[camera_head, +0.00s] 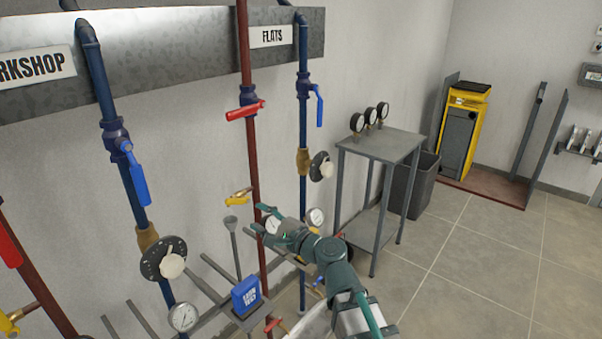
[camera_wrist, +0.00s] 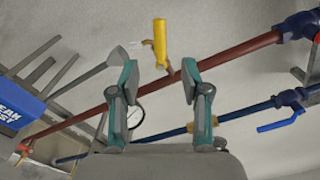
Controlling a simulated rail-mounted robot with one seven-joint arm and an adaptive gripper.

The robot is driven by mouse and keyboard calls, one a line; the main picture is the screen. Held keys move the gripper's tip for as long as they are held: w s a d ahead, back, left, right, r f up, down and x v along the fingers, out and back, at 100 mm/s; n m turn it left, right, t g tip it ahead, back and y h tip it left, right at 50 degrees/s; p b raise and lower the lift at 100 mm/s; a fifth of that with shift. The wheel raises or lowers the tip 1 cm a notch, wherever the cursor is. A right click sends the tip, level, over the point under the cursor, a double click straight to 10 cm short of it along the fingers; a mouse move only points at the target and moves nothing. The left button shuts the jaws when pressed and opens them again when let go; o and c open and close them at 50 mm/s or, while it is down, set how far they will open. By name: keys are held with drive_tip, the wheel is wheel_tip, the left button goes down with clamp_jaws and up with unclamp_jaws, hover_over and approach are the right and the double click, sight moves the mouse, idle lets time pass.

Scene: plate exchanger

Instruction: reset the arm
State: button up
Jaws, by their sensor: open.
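My gripper (camera_head: 261,219) is at the end of my green arm, low in front of the pipes in the head view. In the wrist view my gripper (camera_wrist: 159,72) has its two green fingers spread apart, with nothing held between them. The red pipe (camera_wrist: 110,107) passes behind the fingers in the wrist view. A small valve with a yellow handle (camera_wrist: 160,42) sits on it, just beyond the gap between the fingertips. In the head view the yellow handle (camera_head: 239,194) is just up and left of the fingers. I cannot tell whether the fingers touch anything.
Blue pipes (camera_head: 303,120) with valves and gauges line the wall. A blue lettered box (camera_head: 246,294) stands low, left of my arm. A grey table (camera_head: 381,145) bears three gauges, beside a dark bin (camera_head: 413,187). A yellow and grey machine (camera_head: 460,130) stands behind. The tiled floor (camera_head: 480,260) at right is clear.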

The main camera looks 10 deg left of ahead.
drive_tip(key=s+d+f+n+g+h, duration=0.1)
drive_tip(key=f+n+g+h, duration=0.15)
drive_tip(key=f, duration=0.35)
drive_tip(key=s+d+f+n+g+h+p, duration=0.1)
drive_tip(key=s+f+n, duration=0.15)
drive_tip(key=f, duration=0.35)
drive_tip(key=s+d+f+n+g+h, duration=0.1)
drive_tip(key=d+f+n, duration=0.15)
drive_tip(key=f, duration=0.35)
drive_tip(key=s+d+f+n+g+h+p, duration=0.1)
drive_tip(key=s+d+f+n+g+h, duration=0.2)
drive_tip(key=d+f, duration=0.5)
drive_tip(key=s+d+f+n+g+h+p, duration=0.1)
drive_tip(key=s+d+f+h, duration=0.3)
drive_tip(key=f, duration=0.8)
drive_tip(key=s+d+f+g+h+p, duration=0.35)
drive_tip(key=s+d+f, duration=0.65)
drive_tip(key=s+d, duration=0.5)
drive_tip(key=s+d+f+g+p, duration=0.1)
drive_tip(key=s+d+f+g, duration=0.1)
drive_tip(key=s, duration=0.5)
drive_tip(key=s+d+f+g+p, duration=0.1)
drive_tip(key=s+d, duration=0.3)
drive_tip(key=s, duration=0.4)
drive_tip(key=shift+d+f+g, duration=0.25)
drive_tip(key=shift+f+g, duration=0.2)
drive_tip(key=shift+g, duration=0.05)
